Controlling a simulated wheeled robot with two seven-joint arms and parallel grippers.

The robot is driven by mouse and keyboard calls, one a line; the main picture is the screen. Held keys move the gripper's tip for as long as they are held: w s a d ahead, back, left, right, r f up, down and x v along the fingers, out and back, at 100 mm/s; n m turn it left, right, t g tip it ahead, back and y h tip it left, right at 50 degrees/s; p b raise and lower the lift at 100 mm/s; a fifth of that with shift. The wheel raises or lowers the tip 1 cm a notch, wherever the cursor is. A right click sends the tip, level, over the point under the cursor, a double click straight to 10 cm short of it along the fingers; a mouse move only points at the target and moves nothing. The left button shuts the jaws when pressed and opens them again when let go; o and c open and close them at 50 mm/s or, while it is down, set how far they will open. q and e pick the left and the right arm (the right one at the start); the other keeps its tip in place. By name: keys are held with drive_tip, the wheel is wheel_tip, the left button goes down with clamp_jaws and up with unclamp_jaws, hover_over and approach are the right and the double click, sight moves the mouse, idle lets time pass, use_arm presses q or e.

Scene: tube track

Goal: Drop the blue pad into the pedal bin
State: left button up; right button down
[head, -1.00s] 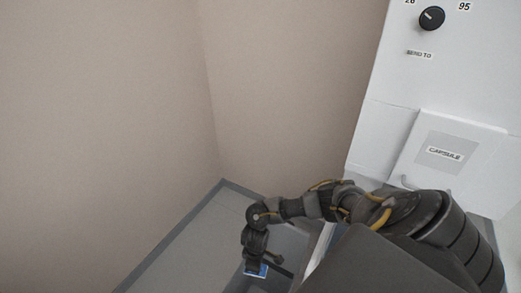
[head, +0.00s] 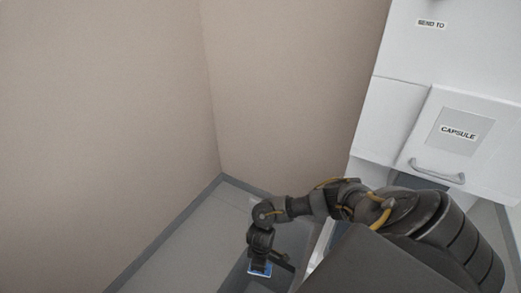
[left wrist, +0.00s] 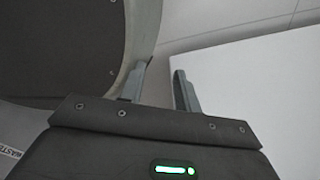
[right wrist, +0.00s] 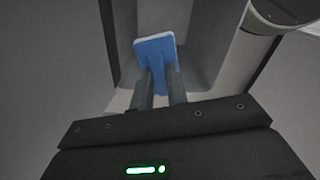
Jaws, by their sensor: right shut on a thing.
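My right gripper (head: 260,264) hangs low at the bottom of the head view. It is shut on the blue pad (head: 262,270), which has a white edge. In the right wrist view the pad (right wrist: 156,48) stands out beyond the fingertips (right wrist: 159,88), which grip its narrow blue stem. The left wrist view shows my left gripper (left wrist: 160,88) open and empty. Beside its left finger is a rounded grey rim (left wrist: 141,40) around a dark surface, with a "WASTE" label (left wrist: 10,152); this appears to be the pedal bin. I cannot tell whether its lid is open.
A white cabinet (head: 395,115) with a "CAPSULE" door (head: 470,155) stands at the right. Beige walls (head: 100,120) meet in a corner. Grey walls (right wrist: 205,35) surround the space beyond the pad, with a pale cylinder (right wrist: 250,50) at right.

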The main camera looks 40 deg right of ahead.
drive_tip(key=shift+f+b, duration=0.35)
drive_tip(key=shift+f, duration=0.2)
use_arm(q)
drive_tip(key=shift+w+a+f, duration=0.1)
drive_tip(key=shift+f, duration=0.6)
drive_tip(key=shift+a, duration=0.15)
drive_tip(key=shift+a, duration=0.25)
use_arm(e)
drive_tip(key=c, duration=1.3)
unclamp_jaws()
use_arm(q)
drive_tip(key=shift+r, duration=0.1)
use_arm(e)
drive_tip(key=shift+r, duration=0.15)
wheel_tip(320, 180, up, 10)
drive_tip(key=p, duration=0.3)
drive_tip(key=shift+f, duration=0.2)
use_arm(q)
drive_tip(key=r, duration=0.1)
drive_tip(key=d+r, duration=0.1)
drive_tip(key=r, duration=0.1)
drive_tip(key=shift+r+p, duration=0.1)
drive_tip(key=shift+p, duration=0.2)
use_arm(e)
drive_tip(key=shift+r, duration=0.5)
